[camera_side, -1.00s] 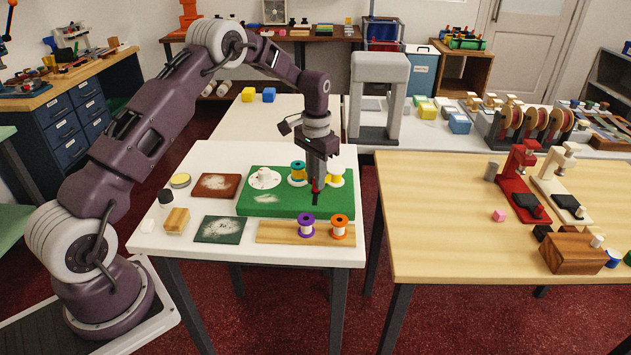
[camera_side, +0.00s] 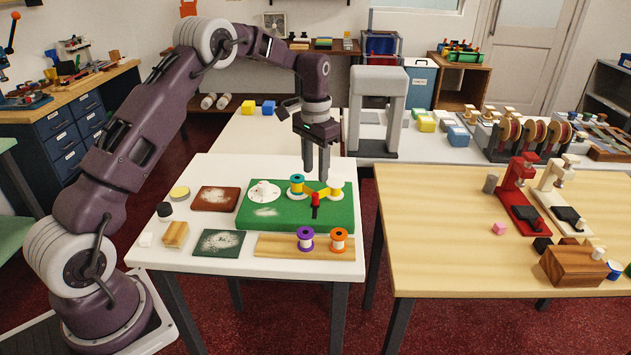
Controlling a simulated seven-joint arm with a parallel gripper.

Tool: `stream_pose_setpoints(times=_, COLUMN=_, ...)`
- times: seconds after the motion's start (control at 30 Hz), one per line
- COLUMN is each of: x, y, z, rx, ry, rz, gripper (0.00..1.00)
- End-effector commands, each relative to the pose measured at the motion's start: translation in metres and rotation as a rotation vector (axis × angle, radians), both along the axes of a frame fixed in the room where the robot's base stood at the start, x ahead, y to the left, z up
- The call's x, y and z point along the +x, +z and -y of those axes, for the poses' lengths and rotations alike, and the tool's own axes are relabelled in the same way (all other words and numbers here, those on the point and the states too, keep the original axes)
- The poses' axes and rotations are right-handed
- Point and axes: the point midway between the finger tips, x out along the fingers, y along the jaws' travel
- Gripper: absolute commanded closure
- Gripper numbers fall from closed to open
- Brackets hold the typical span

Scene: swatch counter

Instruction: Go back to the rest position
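My gripper (camera_side: 316,178) hangs in the air above the green board (camera_side: 280,220), pointing down. Its two fingers show a narrow gap, with nothing seen between them. Below the fingertips, and apart from them, a red block (camera_side: 315,199) stands on the board by a black strip. A teal-banded spool (camera_side: 297,185) and a yellow-and-white spool (camera_side: 335,188) stand on the board, with a yellow band between them. A white round piece (camera_side: 263,191) lies at the board's left.
A wooden strip (camera_side: 275,244) in front carries a purple spool (camera_side: 305,239) and an orange spool (camera_side: 339,239). A brown swatch (camera_side: 214,199) and dark green swatch (camera_side: 217,243) lie left. A grey arch (camera_side: 378,110) stands behind, right. Space above the table is clear.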

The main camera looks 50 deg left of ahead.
Motion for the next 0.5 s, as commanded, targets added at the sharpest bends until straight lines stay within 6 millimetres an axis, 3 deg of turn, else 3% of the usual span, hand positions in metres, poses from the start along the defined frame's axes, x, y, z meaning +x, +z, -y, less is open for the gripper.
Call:
stream_pose_setpoints(times=0.37, x=-0.002, y=0.012, z=0.003, rx=0.001, ry=0.000, rz=0.006, gripper=0.60)
stream_pose_setpoints(times=0.47, x=-0.017, y=0.052, z=0.019, rx=0.011, ry=-0.001, rz=0.047, gripper=0.60)
stream_pose_setpoints(times=0.5, x=-0.029, y=0.077, z=0.030, rx=0.016, ry=-0.003, rz=0.074, gripper=0.60)
